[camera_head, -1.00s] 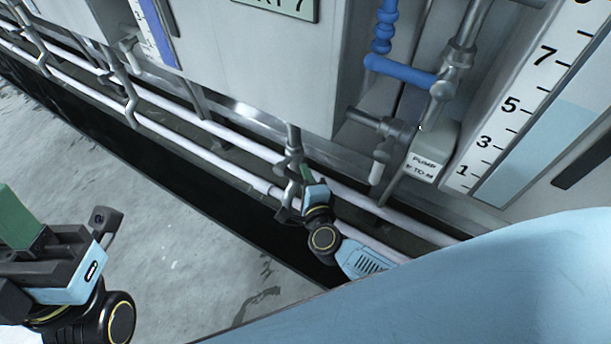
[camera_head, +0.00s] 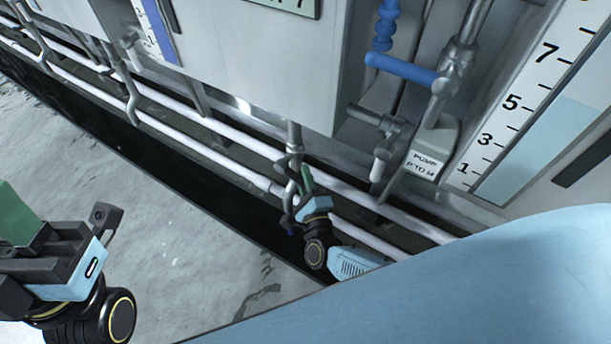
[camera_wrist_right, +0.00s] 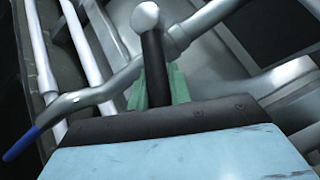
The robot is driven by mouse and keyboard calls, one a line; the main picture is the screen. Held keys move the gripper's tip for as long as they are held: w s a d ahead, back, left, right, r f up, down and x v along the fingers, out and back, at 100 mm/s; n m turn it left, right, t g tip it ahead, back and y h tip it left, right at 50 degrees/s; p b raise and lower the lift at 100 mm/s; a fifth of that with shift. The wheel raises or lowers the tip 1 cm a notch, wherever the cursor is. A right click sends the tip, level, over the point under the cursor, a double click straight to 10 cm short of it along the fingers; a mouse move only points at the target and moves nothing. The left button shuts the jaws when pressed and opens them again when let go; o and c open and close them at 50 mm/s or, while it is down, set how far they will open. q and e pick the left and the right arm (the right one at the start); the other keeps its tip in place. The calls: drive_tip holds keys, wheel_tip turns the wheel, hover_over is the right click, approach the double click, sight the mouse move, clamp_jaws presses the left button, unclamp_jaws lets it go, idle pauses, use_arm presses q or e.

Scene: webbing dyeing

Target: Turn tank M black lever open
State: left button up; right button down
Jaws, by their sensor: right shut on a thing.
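My right gripper (camera_head: 306,180) is at the pipework under the tanks, in the middle of the head view. In the right wrist view its green fingers (camera_wrist_right: 160,86) are shut around a black lever (camera_wrist_right: 156,62). The lever joins a grey metal valve fitting (camera_wrist_right: 146,16) at its upper end. A second, bent grey handle with a blue tip (camera_wrist_right: 20,144) passes just left of the fingers. My left gripper (camera_head: 18,215) is at the left edge of the head view, over the floor and away from the pipes. Its finger opening is not clear.
White pipes (camera_head: 237,174) run along the front of the tanks, close around my right gripper. A pump box (camera_head: 424,163) with a printed label and a level scale (camera_head: 515,103) are to the right. Blue hose (camera_head: 400,69) hangs above. Open grey floor (camera_head: 150,235) lies in front.

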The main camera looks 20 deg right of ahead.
drive_tip(key=shift+w+f+m+t, duration=0.1)
drive_tip(key=shift+f+m+t, duration=0.3)
drive_tip(key=shift+m+t, duration=0.15)
drive_tip(key=c, duration=1.3)
unclamp_jaws()
drive_tip(key=shift+a, duration=0.1)
